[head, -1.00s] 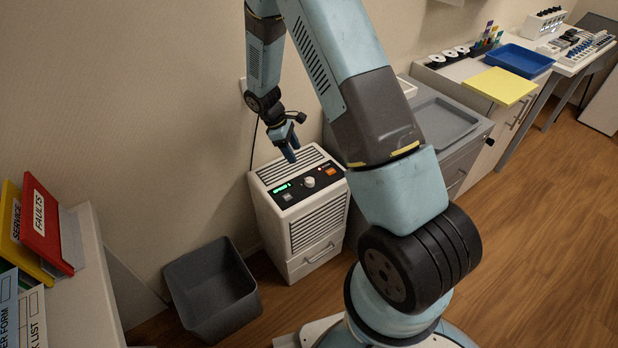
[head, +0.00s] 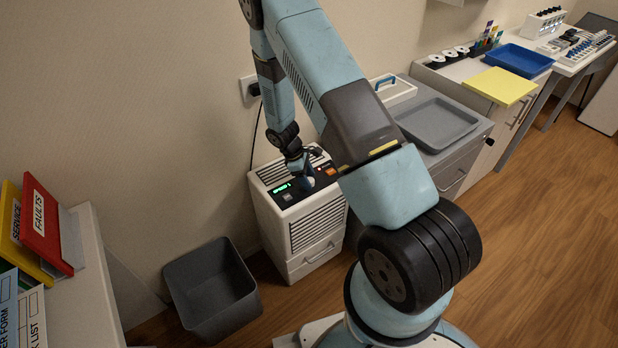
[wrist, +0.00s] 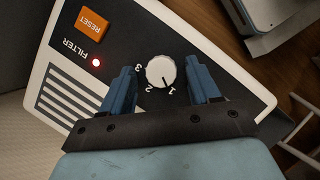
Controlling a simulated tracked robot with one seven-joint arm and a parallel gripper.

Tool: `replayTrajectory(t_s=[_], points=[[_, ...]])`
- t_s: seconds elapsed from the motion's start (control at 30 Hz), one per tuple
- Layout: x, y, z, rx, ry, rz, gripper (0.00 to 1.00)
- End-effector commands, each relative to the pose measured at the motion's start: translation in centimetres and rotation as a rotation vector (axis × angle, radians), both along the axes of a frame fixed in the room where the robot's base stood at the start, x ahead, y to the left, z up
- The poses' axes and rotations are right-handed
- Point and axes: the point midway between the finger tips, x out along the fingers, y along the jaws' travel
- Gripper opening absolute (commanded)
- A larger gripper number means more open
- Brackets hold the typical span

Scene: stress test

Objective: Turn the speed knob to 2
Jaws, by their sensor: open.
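The speed knob (wrist: 160,71) is a round white dial with a dark pointer mark, on a black panel. Numbers 1, 2 and 3 are printed around it, and the mark points toward the 1. My gripper (wrist: 159,69) is open, with one blue finger on each side of the knob. A gap shows between each finger and the knob; I cannot tell the exact height of the fingertips. In the head view my gripper (head: 306,182) is over the panel of the white machine (head: 319,230) and hides the knob.
An orange RESET button (wrist: 92,22) and a lit red FILTER light (wrist: 96,62) are on the same panel. A grey bin (head: 211,290) stands left of the machine. A grey cabinet with a tray (head: 437,124) is close on the right.

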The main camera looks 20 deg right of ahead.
Motion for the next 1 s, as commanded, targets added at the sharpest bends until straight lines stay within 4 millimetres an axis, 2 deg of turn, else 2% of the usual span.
replayTrajectory(t_s=[0.3, 0.87, 0.9, 1.0], points=[[-0.04, -0.09, -0.24, 0.000, 0.000, 0.000, 0.61], [0.02, -0.16, -0.21, -0.001, -0.001, -0.001, 0.09], [0.02, -0.73, -0.20, -0.001, -0.001, -0.003, 0.07], [0.07, -0.54, -0.18, -0.001, -0.002, -0.007, 0.07]])
